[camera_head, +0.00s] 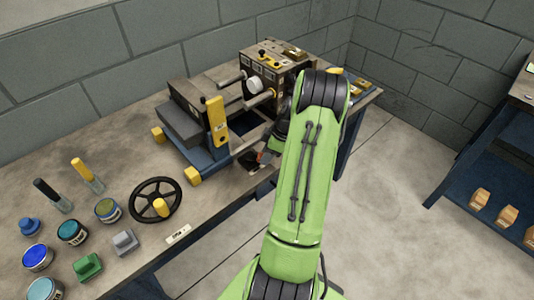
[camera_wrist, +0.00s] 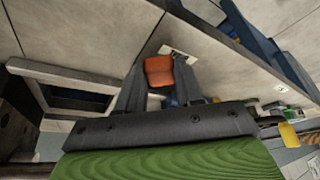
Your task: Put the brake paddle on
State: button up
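An orange-red block-shaped piece (camera_wrist: 159,70), which may be the brake paddle, shows in the wrist view between the tips of my two dark fingers. In the head view it seems to be the small red spot (camera_head: 265,157) at the bench's front edge, beside a small dark box. My gripper (camera_wrist: 160,85) has one finger on each side of the piece. Whether the fingers press on it or stand just clear of it cannot be told. In the head view my green arm hides most of the gripper.
A machine (camera_head: 192,112) with a yellow upright plate (camera_head: 217,121) stands on the bench (camera_head: 125,225) close behind the gripper. A black handwheel (camera_head: 155,200), several paint pots and two brushes lie to the left. Another bench (camera_head: 480,150) stands at right, with open floor between.

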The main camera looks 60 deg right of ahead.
jog(key=shift+c, duration=1.3)
jog(key=shift+a, duration=0.15)
jog(key=m+b, duration=0.1)
jog(key=a+m+h+b, duration=0.1)
jog(key=m, duration=0.1)
jog(key=shift+s+a+f, duration=0.1)
jog(key=shift+s+a, duration=0.1)
jog(key=shift+s, duration=0.1)
jog(key=a+m+h+b, duration=0.1)
jog(key=m, duration=0.1)
jog(key=a+m+b, duration=0.1)
jog(key=m, duration=0.1)
jog(key=shift+a+t+h, duration=0.2)
jog(key=shift+t+h, duration=0.1)
jog(key=shift+h, duration=0.1)
jog(key=a+m+h, duration=0.1)
jog(key=m, duration=0.1)
jog(key=w+a+m+b, duration=0.1)
jog(key=m, duration=0.2)
jog(key=shift+a+g+h, duration=0.1)
jog(key=shift+g+h, duration=0.3)
jog(key=shift+w+a+m+g+h+b, duration=0.25)
jog(key=shift+w+a+m, duration=0.1)
jog(key=shift+m, duration=0.65)
jog(key=shift+w+a+m+g+h+b, duration=0.15)
jog(key=shift+w+a+m+g+h, duration=0.15)
jog(key=shift+m, duration=0.7)
